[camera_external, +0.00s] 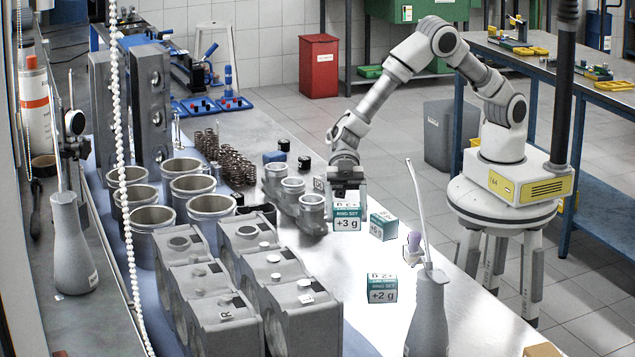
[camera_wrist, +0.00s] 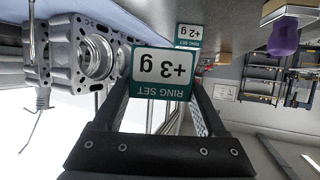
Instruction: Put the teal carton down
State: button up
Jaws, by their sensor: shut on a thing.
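A teal-and-white carton marked "+3 g" (camera_external: 347,220) is between the fingers of my gripper (camera_external: 347,194), which is shut on it from above. In the wrist view the same carton (camera_wrist: 163,73) appears upside down at the fingertips. I cannot tell whether its bottom touches the bench (camera_external: 340,275). A second teal carton (camera_external: 383,226) stands just to its right. A third, marked "+2 g" (camera_external: 382,289), stands nearer the camera and also shows in the wrist view (camera_wrist: 188,34).
Grey engine blocks (camera_external: 300,305) lie nearer the camera. Bare bench shows between the blocks and the "+2 g" carton.

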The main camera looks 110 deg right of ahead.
send_over(356, 274)
notch_tip(356, 274, down, 4)
jog(key=shift+d+r, duration=0.1)
jog(key=shift+f, duration=2)
jog(key=shift+f, duration=0.15)
jog(key=o, duration=1.3)
jog(key=shift+r, duration=0.2)
jog(key=v, duration=1.2)
jog(key=shift+s+f, duration=0.1)
